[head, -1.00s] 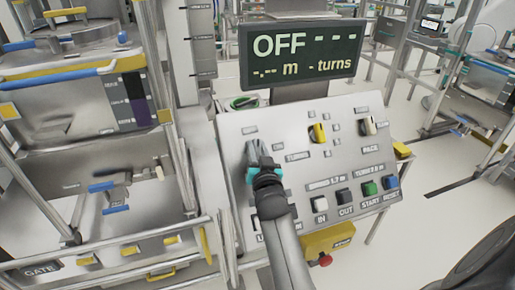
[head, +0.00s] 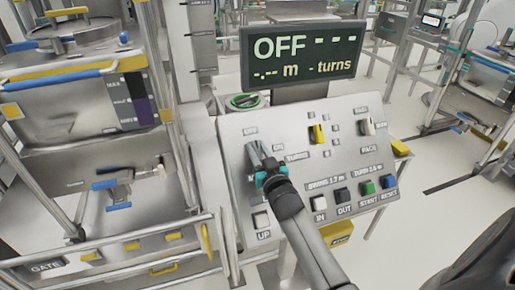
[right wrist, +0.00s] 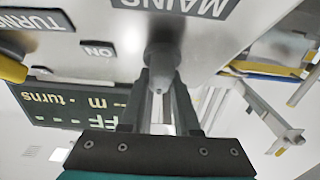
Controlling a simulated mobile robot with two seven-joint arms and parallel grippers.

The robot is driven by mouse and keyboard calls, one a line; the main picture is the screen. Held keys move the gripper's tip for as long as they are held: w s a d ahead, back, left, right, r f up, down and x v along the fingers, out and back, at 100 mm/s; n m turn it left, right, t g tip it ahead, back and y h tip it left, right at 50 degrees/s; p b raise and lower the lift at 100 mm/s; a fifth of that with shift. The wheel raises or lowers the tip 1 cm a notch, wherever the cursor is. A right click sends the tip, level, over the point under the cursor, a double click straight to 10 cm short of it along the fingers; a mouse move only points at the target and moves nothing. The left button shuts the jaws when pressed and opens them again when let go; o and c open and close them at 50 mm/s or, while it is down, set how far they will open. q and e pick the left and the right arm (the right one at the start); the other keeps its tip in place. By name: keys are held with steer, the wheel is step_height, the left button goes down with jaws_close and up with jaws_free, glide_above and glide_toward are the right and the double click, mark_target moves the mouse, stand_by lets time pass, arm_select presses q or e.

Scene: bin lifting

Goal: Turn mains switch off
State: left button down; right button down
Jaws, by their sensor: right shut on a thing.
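The mains switch (right wrist: 161,64) is a small grey lever on the sloping control panel (head: 225,125). In the right wrist view, which is upside down, the MAINS label (right wrist: 180,5) and the ON label (right wrist: 97,50) lie near it. My right gripper (head: 258,153) is at the panel's upper left, below the OFF label (head: 250,131), and is shut on the switch. Its fingers hide most of the switch in the head view. The display (head: 302,55) above the panel reads OFF, with dashes for m and turns. My left gripper is not in view.
A yellow switch (head: 317,133) and a PACE switch (head: 367,127) stand to the right. IN, OUT, START and RESET buttons line the lower panel, with the UP button (head: 261,220) at lower left. A metal railing (head: 130,240) stands to the left.

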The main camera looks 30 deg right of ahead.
steer(key=shift+r, duration=0.1)
steer(key=c, duration=0.6)
jaws_free()
steer(key=shift+c, duration=0.2)
steer(key=shift+s, duration=0.1)
steer(key=v, duration=1.5)
